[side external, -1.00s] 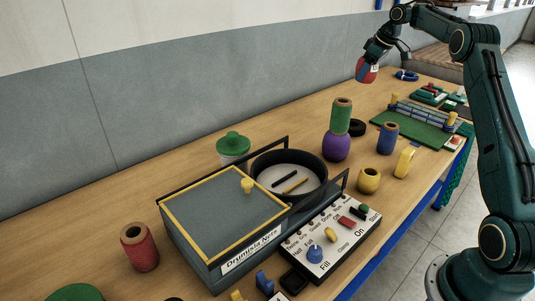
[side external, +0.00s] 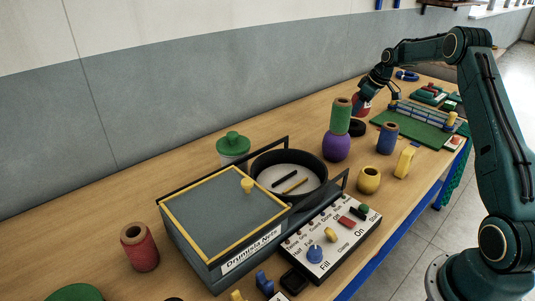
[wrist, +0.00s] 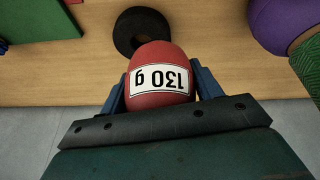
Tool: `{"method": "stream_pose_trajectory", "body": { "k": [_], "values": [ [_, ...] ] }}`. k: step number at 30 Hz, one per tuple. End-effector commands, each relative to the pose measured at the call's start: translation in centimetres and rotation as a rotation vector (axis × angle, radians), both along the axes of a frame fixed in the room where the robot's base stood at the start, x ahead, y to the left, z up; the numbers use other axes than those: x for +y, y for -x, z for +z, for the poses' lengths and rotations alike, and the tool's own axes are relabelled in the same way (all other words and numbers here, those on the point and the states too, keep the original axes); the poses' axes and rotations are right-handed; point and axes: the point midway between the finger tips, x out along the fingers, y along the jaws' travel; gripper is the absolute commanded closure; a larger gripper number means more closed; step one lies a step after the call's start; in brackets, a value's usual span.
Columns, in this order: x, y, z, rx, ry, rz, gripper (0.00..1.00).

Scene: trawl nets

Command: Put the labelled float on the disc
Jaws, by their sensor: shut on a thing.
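In the wrist view the label reads upside down, and a blue finger grips each side. In the side view the float (side external: 364,108) shows only partly, behind the green spool and below the fingers. A round black disc (side external: 357,128) lies on the table just below the float. In the wrist view the disc (wrist: 141,28) appears beyond the float's far end, partly covered by it. The float looks held above the table; the exact gap is unclear.
A yellow pot (side external: 369,180) and a drum box (side external: 225,215) are nearer.

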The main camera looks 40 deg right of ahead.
Motion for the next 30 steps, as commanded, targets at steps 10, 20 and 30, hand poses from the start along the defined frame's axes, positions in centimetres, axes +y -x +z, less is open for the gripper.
{"method": "stream_pose_trajectory", "body": {
  "k": [10, 20, 30],
  "values": [
    [0.0, 0.0, -1.9, 0.002, -0.003, 0.001, 0.59],
    [0.0, 0.0, -5.5, -0.001, 0.000, 0.000, 0.59],
    [0.0, 0.0, -5.7, -0.001, 0.000, 0.001, 0.59]
  ]
}}
